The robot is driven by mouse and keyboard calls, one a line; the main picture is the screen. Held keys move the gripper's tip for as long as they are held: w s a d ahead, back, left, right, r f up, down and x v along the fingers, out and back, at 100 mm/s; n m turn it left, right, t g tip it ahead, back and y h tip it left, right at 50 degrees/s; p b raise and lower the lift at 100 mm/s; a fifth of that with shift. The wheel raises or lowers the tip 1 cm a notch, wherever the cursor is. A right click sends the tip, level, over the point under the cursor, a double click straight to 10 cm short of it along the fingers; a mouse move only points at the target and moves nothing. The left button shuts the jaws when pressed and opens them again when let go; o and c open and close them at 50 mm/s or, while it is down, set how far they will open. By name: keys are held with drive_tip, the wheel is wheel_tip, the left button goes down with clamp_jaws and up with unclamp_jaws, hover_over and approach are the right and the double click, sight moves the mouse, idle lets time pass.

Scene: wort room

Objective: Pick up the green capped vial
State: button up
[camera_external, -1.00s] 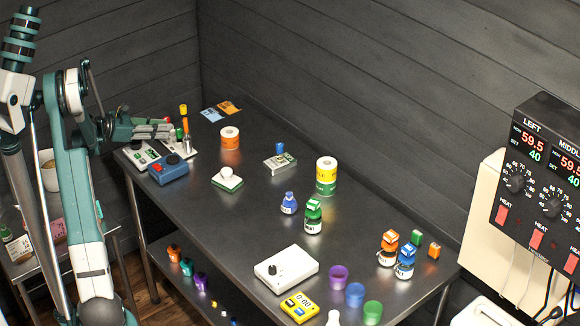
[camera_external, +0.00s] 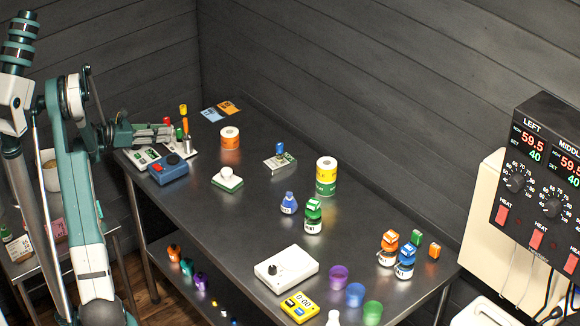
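A small green-topped piece (camera_external: 179,133), which may be the green capped vial, stands among slim upright items at the far left end of the table. A red-topped item (camera_external: 167,121) and an orange item with a yellow top (camera_external: 184,112) stand close by. My gripper (camera_external: 172,134) reaches in from the left, low over the white panel, with its fingertips close to the green top. I cannot tell whether they touch it. The fingers are small and seen from the side, so their opening is unclear.
A blue box with a red button (camera_external: 168,169) sits just in front of my gripper. The table's middle has clear room.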

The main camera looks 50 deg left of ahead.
sight(177, 130)
drive_tip(key=shift+w, duration=0.2)
drive_tip(key=shift+b+x, duration=0.7)
drive_tip(key=shift+x, duration=1.9)
drive_tip(key=shift+r, duration=0.1)
drive_tip(key=c, duration=0.6)
